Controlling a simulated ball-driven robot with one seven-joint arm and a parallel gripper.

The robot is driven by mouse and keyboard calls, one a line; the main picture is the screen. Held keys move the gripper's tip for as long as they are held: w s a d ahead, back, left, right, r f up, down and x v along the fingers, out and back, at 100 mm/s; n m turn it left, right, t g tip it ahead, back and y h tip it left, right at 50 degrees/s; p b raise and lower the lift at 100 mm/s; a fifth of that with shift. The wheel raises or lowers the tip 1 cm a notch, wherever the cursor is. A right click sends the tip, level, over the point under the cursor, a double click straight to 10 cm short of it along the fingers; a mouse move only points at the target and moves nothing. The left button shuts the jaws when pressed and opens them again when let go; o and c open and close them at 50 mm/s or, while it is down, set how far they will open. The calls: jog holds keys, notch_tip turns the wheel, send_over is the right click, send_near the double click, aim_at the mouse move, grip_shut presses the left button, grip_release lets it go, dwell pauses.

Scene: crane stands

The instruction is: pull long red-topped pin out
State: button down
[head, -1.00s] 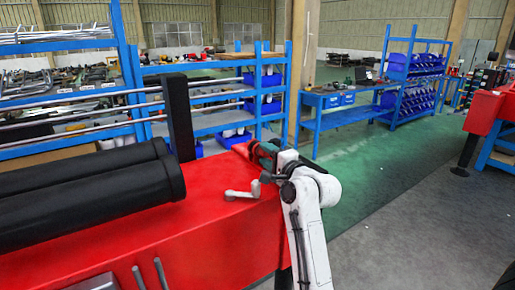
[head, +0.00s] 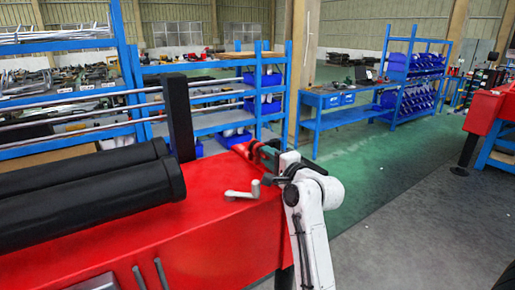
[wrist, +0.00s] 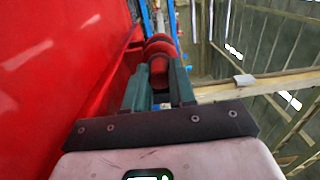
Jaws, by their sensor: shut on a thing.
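My gripper (head: 264,154) is at the far right corner of the red machine top, with its green fingers pointing away to the left. In the wrist view, my gripper (wrist: 160,92) is shut on the red-topped pin (wrist: 158,62), whose rounded red part shows between and just past the fingertips. In the head view, red parts (head: 241,149) show just beyond the fingers, but I cannot make out the pin's shape there. The pin's lower length is hidden by the fingers, and I cannot tell how much of it is in its seat.
The red machine top (head: 215,205) carries black rollers (head: 95,205) and a small grey crank handle (head: 242,191) close to my gripper. A black post (head: 179,118) stands behind. Blue shelves (head: 222,122) are at the back. The green floor (head: 380,165) to the right is clear.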

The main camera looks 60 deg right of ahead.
jog(key=shift+p+v, duration=0.9)
jog(key=shift+v, duration=3.7)
